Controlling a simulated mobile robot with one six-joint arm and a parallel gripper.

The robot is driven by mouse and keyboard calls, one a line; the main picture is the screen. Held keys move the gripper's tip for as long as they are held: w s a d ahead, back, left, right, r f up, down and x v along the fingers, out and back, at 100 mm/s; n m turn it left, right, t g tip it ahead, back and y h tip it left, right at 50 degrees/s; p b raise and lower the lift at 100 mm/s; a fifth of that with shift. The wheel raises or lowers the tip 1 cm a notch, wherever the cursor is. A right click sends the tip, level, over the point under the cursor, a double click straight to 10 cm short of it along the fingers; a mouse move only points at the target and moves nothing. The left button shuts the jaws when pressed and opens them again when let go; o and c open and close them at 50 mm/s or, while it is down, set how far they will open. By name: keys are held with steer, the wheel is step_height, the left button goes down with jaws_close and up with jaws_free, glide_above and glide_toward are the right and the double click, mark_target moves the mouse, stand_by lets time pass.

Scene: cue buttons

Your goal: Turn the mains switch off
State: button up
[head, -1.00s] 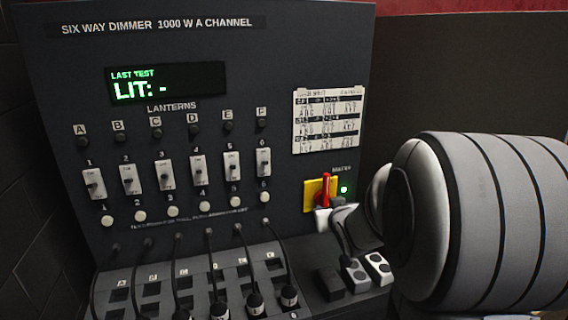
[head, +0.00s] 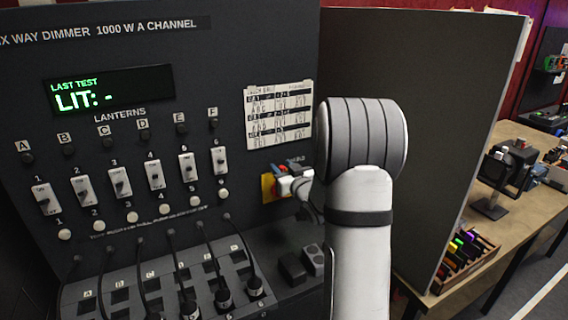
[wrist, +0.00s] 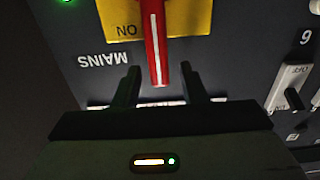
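The mains switch is a red handle (wrist: 157,45) on a yellow plate (wrist: 187,18), mounted on the dark dimmer panel. My gripper (wrist: 158,86) is open. Its two dark fingers stand on either side of the handle's tip, with a gap on each side. In the head view my gripper and arm hide most of the switch; part of the yellow plate (head: 267,187) shows.
A green lamp (wrist: 66,10) glows beside the switch. Lantern switches (head: 121,182) with white buttons line the panel to the left. Plugged cables (head: 215,265) and a dark block (head: 292,268) sit below. A tall dark partition (head: 435,110) stands to the right.

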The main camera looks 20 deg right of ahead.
steer(key=shift+w, duration=0.3)
jaws_close()
stand_by(0.5)
